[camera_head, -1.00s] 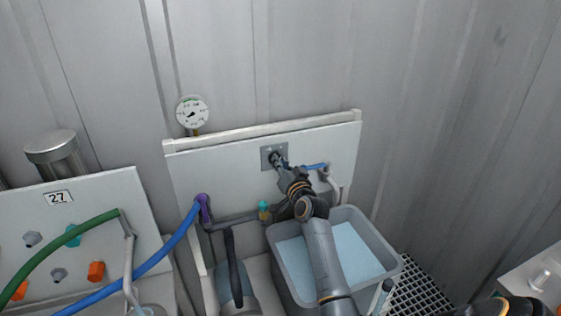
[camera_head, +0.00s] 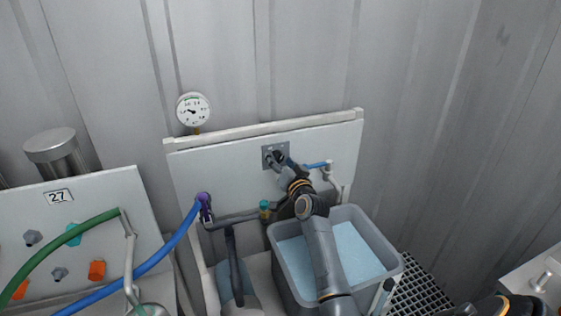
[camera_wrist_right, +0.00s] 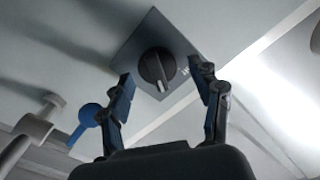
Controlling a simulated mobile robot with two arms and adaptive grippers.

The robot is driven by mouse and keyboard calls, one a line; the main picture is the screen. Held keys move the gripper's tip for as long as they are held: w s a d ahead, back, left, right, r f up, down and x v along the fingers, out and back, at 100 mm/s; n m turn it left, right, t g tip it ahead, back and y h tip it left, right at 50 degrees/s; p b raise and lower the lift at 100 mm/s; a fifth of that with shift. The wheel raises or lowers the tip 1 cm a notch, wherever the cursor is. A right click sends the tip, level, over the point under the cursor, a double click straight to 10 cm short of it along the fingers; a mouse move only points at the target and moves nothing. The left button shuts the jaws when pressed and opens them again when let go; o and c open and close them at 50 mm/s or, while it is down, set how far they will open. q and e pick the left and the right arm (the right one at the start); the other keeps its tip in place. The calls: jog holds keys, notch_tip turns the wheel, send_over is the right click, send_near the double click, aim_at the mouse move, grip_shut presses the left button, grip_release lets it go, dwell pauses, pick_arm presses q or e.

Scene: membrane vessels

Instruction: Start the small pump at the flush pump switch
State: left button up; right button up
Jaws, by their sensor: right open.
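The flush pump switch is a black rotary knob (camera_wrist_right: 156,66) with a white mark on a grey square plate (camera_head: 283,148), set in the white panel (camera_head: 225,165). In the right wrist view the knob's white mark points toward the bottom of the picture. My right gripper (camera_head: 279,160) is at the switch, open, with one finger on each side of the knob and a visible gap to it. In the head view the gripper partly hides the knob. I cannot clearly identify the small pump. My left gripper is not in view.
A round gauge (camera_head: 193,110) stands above the panel's left end. A grey tub (camera_head: 290,275) of pale liquid sits below my right arm. A blue hose (camera_head: 178,238) and green hose (camera_head: 65,243) run at left, by the panel marked 27 (camera_head: 60,196).

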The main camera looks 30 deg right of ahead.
jog(key=v, duration=1.2)
jog(key=shift+s+f, duration=0.1)
jog(key=shift+s, duration=0.05)
